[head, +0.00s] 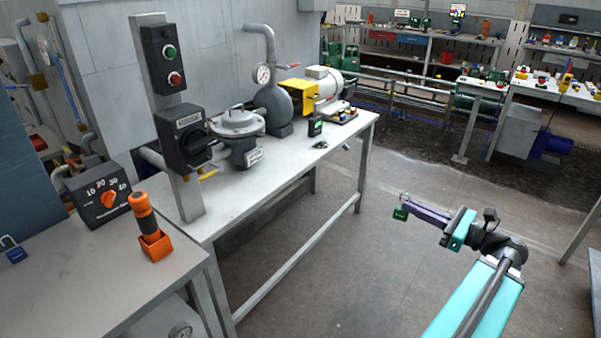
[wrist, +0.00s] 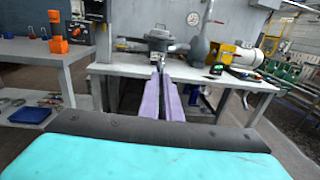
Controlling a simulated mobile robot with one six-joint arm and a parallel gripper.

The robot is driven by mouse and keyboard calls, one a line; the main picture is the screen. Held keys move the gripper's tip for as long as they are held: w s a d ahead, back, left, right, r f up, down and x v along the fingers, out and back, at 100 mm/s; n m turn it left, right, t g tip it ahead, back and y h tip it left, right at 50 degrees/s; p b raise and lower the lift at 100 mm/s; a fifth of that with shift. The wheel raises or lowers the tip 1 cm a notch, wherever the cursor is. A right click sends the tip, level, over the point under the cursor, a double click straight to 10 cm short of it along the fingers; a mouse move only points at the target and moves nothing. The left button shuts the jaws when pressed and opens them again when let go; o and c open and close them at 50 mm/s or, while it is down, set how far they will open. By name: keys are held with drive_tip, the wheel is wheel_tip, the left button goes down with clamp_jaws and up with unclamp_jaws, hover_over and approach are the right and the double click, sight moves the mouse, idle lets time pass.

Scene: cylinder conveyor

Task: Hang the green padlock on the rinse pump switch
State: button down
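The green padlock (head: 400,213) hangs at the tips of my gripper's purple fingers, its shackle upward. My gripper (head: 408,206) is shut on it, held over open floor to the right of the workbench and well apart from the switch. A black rotary switch (head: 183,138) with a pale label, too small to read surely, is mounted on a grey post at the bench's near left. In the wrist view the fingers (wrist: 161,78) lie close together and point toward the bench; the padlock is hard to make out there.
The white workbench (head: 225,205) carries a grey valve (head: 238,125), a pump with gauge and a yellow-guarded motor (head: 322,85). A nearer table holds a dial box (head: 98,195), an orange torch (head: 143,212) and a blue padlock (head: 15,251). The floor between bench and arm is clear.

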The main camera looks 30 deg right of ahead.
drive_tip(key=w+a+f+n+g+y, duration=0.35)
drive_tip(key=w+a+y, duration=0.25)
drive_tip(key=w+a, duration=1.4)
drive_tip(key=w+a+f+n+g+y, duration=0.1)
drive_tip(key=w+a+f, duration=0.1)
drive_tip(key=a, duration=0.6)
drive_tip(key=w+a+f+n+g+y, duration=0.1)
drive_tip(key=w+a, duration=0.3)
drive_tip(key=a, duration=0.4)
drive_tip(key=w+a+f+n+g+y, duration=0.1)
drive_tip(key=w+a+f+n, duration=0.1)
drive_tip(key=a, duration=0.7)
drive_tip(key=shift+w+f+y, duration=0.3)
drive_tip(key=shift+w, duration=0.1)
drive_tip(key=shift+d, duration=0.15)
